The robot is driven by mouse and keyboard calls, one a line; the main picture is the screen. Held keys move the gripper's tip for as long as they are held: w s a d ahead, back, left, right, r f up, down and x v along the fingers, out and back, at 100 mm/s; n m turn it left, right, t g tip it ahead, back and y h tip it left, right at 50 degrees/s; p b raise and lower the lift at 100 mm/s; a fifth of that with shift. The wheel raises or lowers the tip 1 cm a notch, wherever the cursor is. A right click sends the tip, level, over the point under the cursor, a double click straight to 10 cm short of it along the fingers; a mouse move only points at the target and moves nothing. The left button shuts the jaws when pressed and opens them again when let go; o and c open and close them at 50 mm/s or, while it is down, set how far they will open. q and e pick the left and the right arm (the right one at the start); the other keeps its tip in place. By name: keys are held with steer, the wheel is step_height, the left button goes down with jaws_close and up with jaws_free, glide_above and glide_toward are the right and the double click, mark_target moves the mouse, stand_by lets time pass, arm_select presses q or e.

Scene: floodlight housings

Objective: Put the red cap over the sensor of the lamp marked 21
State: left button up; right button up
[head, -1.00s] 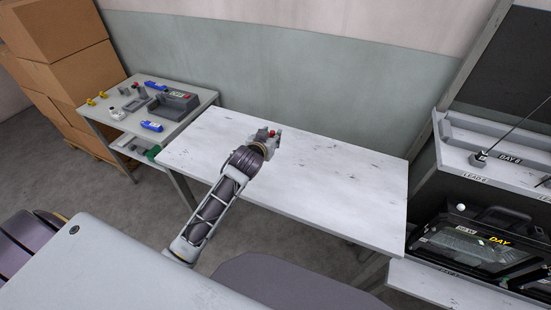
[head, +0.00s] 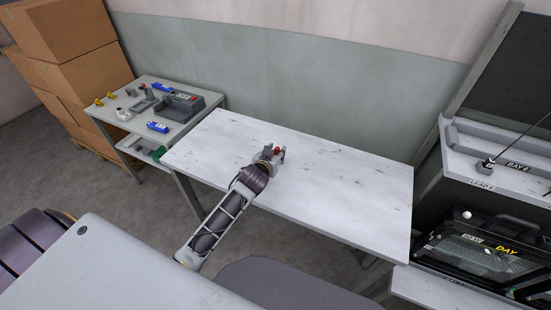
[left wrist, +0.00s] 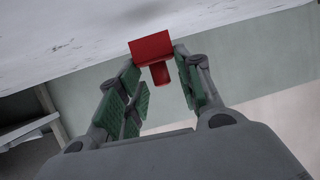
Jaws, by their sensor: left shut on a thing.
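The red cap (left wrist: 153,49) is held between the green-padded fingers of my left gripper (left wrist: 157,85) in the left wrist view. In the head view the left gripper (head: 277,152) is over the white table, and the cap (head: 278,150) shows as a small red spot at its tip. A black floodlight housing (head: 487,248) with a yellow "DAY" label and a white round knob (head: 467,214) stands on the right rack. I cannot read a 21 on any lamp. My right gripper is not in view.
The white table (head: 340,185) is bare apart from my arm above it. A side table (head: 203,100) at left holds a grey tray, blue boxes and small yellow parts. The right rack has a shelf (head: 510,175) marked "BAY 6" and "LEAD 6" with a thin rod. Cardboard boxes (head: 75,60) stand at far left.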

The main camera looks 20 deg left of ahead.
arm_select(q)
steer(key=shift+f, duration=1.4)
steer(key=shift+f, duration=0.15)
steer(key=o, duration=1)
steer(key=shift+c, duration=0.2)
steer(key=shift+r, duration=0.2)
steer(key=shift+v, duration=6)
steer(key=shift+o, duration=0.3)
